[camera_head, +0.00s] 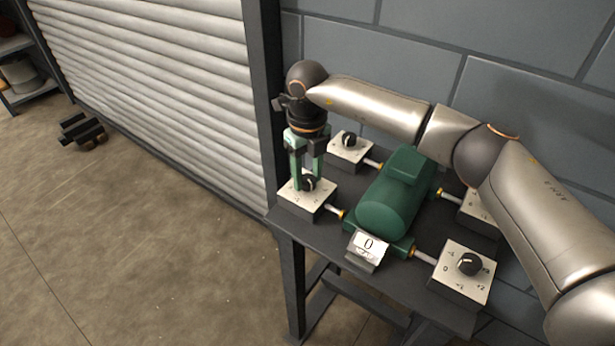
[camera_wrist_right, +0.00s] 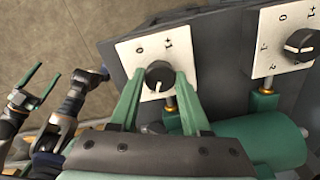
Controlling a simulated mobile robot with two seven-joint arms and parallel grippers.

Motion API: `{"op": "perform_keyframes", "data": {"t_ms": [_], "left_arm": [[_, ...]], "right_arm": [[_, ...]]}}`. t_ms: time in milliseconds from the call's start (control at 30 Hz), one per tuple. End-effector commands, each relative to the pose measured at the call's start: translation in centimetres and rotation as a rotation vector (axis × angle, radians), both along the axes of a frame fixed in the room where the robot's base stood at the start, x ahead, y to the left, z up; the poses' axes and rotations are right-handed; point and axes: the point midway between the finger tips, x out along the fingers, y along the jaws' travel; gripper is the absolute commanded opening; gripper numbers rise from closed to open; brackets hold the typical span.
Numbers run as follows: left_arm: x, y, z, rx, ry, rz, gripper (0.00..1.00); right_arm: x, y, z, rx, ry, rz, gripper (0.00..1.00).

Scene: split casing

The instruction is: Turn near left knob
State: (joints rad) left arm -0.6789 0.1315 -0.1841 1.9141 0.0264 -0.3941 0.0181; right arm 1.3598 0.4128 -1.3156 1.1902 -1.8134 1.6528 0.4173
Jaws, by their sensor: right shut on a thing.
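A black knob (camera_head: 309,182) sits on a pale dial box at the left corner of the table, with a scale around it. My right gripper (camera_head: 308,186) comes down on this knob from above, its green fingers on either side and shut on it. In the right wrist view the knob (camera_wrist_right: 159,76) is between the two fingertips (camera_wrist_right: 159,82). A white mark shows on it, and 0 and +1 are readable on its plate. My left gripper (camera_wrist_right: 36,88) shows only at the left of the right wrist view, open, empty and away from the dials.
A green rounded casing (camera_head: 386,208) stands mid-table (camera_head: 332,228), joined by rods to several dial boxes. Other knobs show at the back (camera_head: 349,139) and front right (camera_head: 470,264). A small 0 sign (camera_head: 369,246) stands in front. A shutter (camera_head: 150,75) is at left.

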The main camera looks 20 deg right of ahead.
Motion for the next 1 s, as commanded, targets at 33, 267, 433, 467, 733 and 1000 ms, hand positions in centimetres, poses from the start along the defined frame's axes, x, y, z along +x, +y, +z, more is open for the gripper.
{"op": "perform_keyframes", "data": {"t_ms": [33, 267, 433, 467, 733, 1000], "left_arm": [[0.0, 0.0, -0.3, 0.0, 0.0, 0.0, 0.77], [-0.1, 0.0, -1.0, 0.0, 0.004, -0.001, 0.77], [-0.2, -0.3, -1.4, -0.001, 0.013, -0.005, 0.77], [-0.1, -0.3, -1.4, -0.002, 0.013, -0.006, 0.77], [0.2, -0.9, -1.4, -0.011, 0.004, -0.014, 0.77], [0.6, -1.2, -1.2, -0.015, -0.004, -0.019, 0.77]], "right_arm": [[0.0, 0.0, -0.1, 0.001, 0.0, 0.046, 0.0], [0.0, 0.0, -0.1, 0.0, 0.0, 0.265, 0.0], [0.0, 0.0, -0.1, 0.0, 0.001, 0.426, 0.0], [0.0, 0.0, -0.1, 0.0, 0.001, 0.455, 0.0], [0.0, 0.0, -0.1, 0.0, 0.002, 0.701, 0.0], [0.0, 0.0, 0.0, 0.0, 0.0, 0.894, 0.0]]}}
